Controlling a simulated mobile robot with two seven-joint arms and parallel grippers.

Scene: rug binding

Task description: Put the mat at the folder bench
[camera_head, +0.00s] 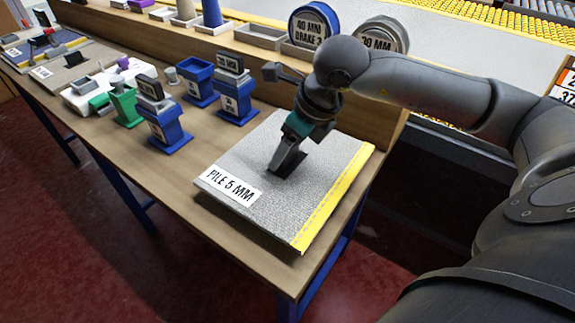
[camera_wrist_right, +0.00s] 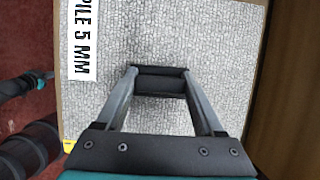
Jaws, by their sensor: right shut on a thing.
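The mat (camera_head: 240,165) is a grey, textured slab with a yellow strip along its right edge and a white label reading "PILE 5 MM". It is at the right end of a wooden bench (camera_head: 180,170); I cannot tell whether it touches the top or hangs just above it. My right gripper (camera_head: 282,165) points down at the mat's middle, shut on the black handle there. The mat (camera_wrist_right: 200,40) fills most of the right wrist view, with the handle between the fingers (camera_wrist_right: 160,82). No sign marks the folder bench. A dark arm end with teal, likely my left gripper (camera_wrist_right: 42,78), shows at that view's left edge.
Blue stands (camera_head: 165,125) with labelled dark blocks and a green stand (camera_head: 125,105) are left of the mat. A yellow studded strip (camera_head: 480,20) lies beyond. Red floor is open in front.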

